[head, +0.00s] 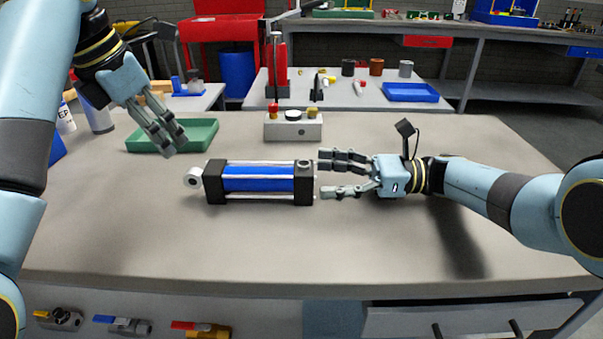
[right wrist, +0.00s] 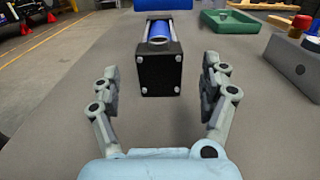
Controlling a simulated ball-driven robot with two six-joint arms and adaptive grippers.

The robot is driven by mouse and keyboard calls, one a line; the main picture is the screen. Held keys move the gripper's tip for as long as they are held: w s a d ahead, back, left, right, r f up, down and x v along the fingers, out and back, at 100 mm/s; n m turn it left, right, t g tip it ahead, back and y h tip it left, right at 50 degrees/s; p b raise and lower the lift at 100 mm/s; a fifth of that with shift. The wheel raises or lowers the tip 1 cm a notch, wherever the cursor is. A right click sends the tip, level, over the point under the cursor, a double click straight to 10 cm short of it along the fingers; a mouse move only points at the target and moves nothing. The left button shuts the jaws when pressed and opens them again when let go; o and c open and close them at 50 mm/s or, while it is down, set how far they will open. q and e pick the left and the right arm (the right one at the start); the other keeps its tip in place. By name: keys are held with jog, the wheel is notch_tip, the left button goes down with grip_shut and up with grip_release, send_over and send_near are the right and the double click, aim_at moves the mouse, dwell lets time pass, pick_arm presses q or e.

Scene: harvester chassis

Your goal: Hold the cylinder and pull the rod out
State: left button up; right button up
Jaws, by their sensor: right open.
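The cylinder (head: 258,179) lies on the workbench with a blue barrel and black end blocks. A silver eye (head: 194,177) shows at its left end; the rod itself is not clearly visible. In the right wrist view the cylinder's black end block (right wrist: 160,74) faces me, between and beyond the fingers. My right gripper (head: 332,175) is open and empty at the cylinder's right end, with its fingers pointing left. It also shows in the right wrist view (right wrist: 161,88). My left gripper (head: 172,142) is raised above and left of the cylinder, near the green tray; its opening is unclear.
A green tray (head: 203,136) lies behind the cylinder to the left. A grey box with knobs (head: 293,128) stands behind it. Bottles (head: 98,118) stand at the back left. The workbench (head: 200,245) is clear in front of the cylinder.

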aim_at(300, 175)
jog(key=shift+w+a, duration=0.2)
jog(key=shift+a, duration=2.5)
grip_shut()
